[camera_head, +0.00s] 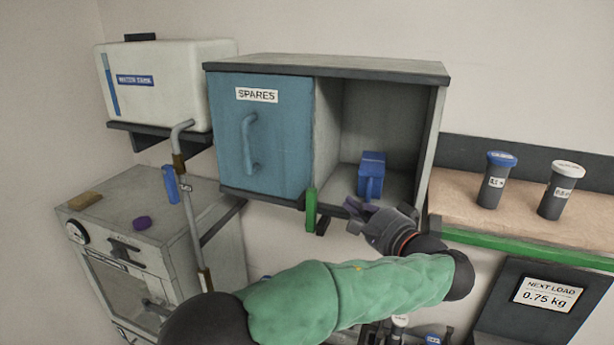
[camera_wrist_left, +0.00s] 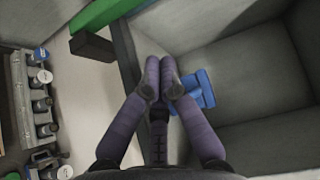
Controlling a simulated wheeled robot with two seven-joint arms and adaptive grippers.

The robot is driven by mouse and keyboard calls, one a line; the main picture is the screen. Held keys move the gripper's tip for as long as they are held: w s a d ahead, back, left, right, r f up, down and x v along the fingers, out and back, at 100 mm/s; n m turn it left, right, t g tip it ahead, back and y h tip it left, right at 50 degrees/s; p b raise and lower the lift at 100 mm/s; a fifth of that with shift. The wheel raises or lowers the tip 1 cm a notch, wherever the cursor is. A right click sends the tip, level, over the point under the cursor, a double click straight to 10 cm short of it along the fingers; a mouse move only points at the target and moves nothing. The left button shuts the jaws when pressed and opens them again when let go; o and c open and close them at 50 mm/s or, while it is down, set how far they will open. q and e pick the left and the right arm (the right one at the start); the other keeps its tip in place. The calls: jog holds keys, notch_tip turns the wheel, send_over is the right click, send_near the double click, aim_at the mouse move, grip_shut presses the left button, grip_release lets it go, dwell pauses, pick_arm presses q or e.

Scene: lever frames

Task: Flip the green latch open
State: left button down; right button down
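The green latch (camera_head: 311,208) is a narrow upright bar at the cabinet's lower front edge, just right of the blue door marked SPARES (camera_head: 270,140). In the left wrist view a green bar, seemingly this latch, shows at the top left (camera_wrist_left: 98,14). My left gripper (camera_head: 356,217) is right of the latch and apart from it, in front of the open compartment's lower edge. Its purple fingers are drawn together at the tips (camera_wrist_left: 160,72), with nothing seen between them. My right gripper is not in view.
A blue block-like object (camera_head: 371,172) stands in the open compartment, behind my left fingers. Two lidded canisters (camera_head: 495,182) (camera_head: 558,190) stand on the shelf at right. A pipe (camera_head: 188,205) and white water tank (camera_head: 165,85) are at left. Several small containers are below.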

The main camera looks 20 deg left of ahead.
aim_at(311, 211)
pick_arm(q)
jog(key=p+x, duration=0.1)
jog(key=x, duration=0.1)
jog(key=r+x, duration=0.1)
jog(key=x, duration=0.2)
jog(key=p+x, duration=0.1)
jog(key=x, duration=0.2)
jog(key=shift+w+a+r+p, duration=0.1)
jog(key=shift+a+r+p, duration=0.05)
jog(key=shift+a+p, duration=0.15)
jog(key=shift+a+r, duration=0.1)
jog(key=shift+s+p, duration=0.5)
jog(key=shift+s, duration=1.4)
jog(key=shift+w, duration=0.1)
